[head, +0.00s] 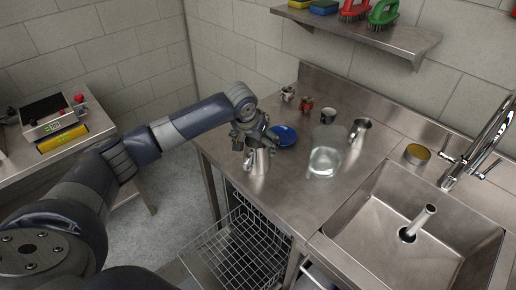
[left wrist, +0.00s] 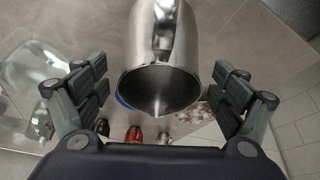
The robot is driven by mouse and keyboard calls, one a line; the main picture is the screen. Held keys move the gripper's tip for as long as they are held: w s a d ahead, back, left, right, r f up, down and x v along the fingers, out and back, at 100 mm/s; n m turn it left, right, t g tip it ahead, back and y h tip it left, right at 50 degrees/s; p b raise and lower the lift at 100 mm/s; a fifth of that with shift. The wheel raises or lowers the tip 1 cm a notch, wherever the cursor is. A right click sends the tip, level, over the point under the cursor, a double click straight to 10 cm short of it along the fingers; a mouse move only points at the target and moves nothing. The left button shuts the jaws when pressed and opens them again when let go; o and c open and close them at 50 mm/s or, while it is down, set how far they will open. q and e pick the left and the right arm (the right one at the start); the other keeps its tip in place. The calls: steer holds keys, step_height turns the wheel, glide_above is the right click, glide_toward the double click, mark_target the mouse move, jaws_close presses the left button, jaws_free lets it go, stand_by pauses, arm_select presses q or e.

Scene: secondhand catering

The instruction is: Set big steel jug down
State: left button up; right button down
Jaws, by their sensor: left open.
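The big steel jug (head: 257,162) appears upright on the steel counter (head: 290,190), near its left front edge. In the left wrist view the jug (left wrist: 165,35) shows its open mouth and pouring lip between my fingers. My left gripper (head: 250,137) is at the jug's top. In the left wrist view its fingers (left wrist: 160,72) are spread wide, with a gap to the jug on both sides. My right gripper is not in view.
A clear glass vessel (head: 325,161), a smaller steel jug (head: 360,132) and several cups, one red (head: 306,105), stand farther right and back. A sink (head: 415,215) is at right; a wire rack (head: 236,252) extends below the counter.

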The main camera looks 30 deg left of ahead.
arm_select(q)
steer(key=b+v, duration=0.1)
steer(key=v, duration=0.7)
steer(key=shift+s+r, duration=0.1)
steer(key=shift+r, duration=0.2)
steer(key=shift+f, duration=0.1)
